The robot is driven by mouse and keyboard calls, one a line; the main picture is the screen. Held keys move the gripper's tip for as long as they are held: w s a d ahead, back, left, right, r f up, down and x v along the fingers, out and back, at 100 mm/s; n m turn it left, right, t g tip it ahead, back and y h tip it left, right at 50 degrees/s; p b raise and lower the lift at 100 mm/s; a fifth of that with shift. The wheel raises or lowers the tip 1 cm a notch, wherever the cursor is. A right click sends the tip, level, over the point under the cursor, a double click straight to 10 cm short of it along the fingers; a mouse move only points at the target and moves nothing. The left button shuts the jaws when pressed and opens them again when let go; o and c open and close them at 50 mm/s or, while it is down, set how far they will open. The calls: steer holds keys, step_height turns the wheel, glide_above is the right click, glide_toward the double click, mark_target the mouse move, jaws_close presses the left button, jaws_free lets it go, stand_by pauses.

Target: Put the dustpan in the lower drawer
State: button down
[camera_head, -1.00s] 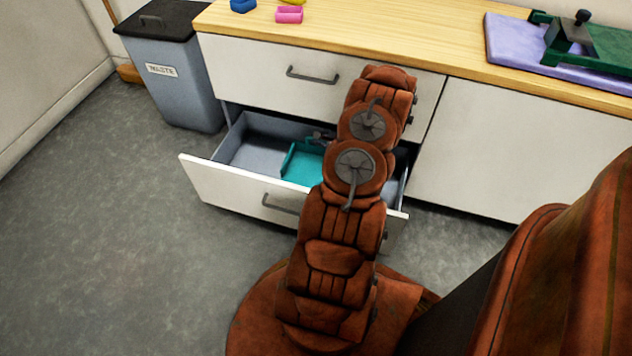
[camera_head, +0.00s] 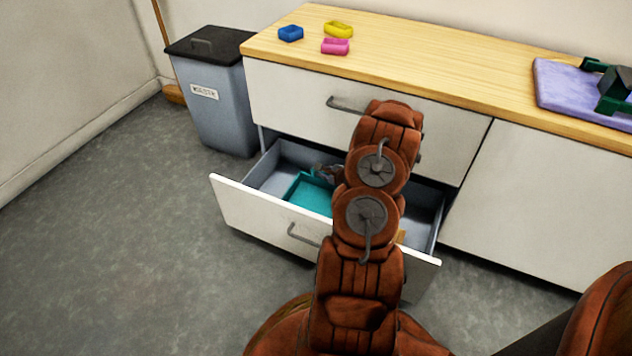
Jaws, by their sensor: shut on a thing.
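The lower drawer (camera_head: 262,218) is pulled open below a closed upper drawer. The teal dustpan (camera_head: 308,196) shows inside the drawer's outline, near its middle; my arm covers its right part. My gripper (camera_head: 328,173) is at the dustpan's far edge, partly hidden behind my arm, and is shut on the dustpan. I cannot tell whether the dustpan touches the drawer floor. A small tan piece (camera_head: 401,237) shows at the right inside the drawer, mostly hidden by my arm.
A grey waste bin (camera_head: 222,105) stands left of the cabinet. On the wooden worktop (camera_head: 430,65) are blue (camera_head: 290,33), yellow (camera_head: 338,29) and pink (camera_head: 335,46) small items, and a purple mat (camera_head: 565,90) with a green device. The floor at left is clear.

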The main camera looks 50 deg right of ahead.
mark_target(314, 176)
steer(key=shift+w+a+b, duration=0.25)
steer(key=shift+w+a, duration=0.2)
steer(key=shift+w, duration=0.45)
steer(key=shift+w+a+b, duration=0.25)
steer(key=shift+w+a, duration=0.15)
steer(key=shift+w, duration=0.45)
step_height(314, 176, down, 4)
steer(key=shift+r+b, duration=0.2)
steer(key=shift+b, duration=0.85)
steer(key=c, duration=1.1)
jaws_free()
steer(key=shift+r, duration=0.1)
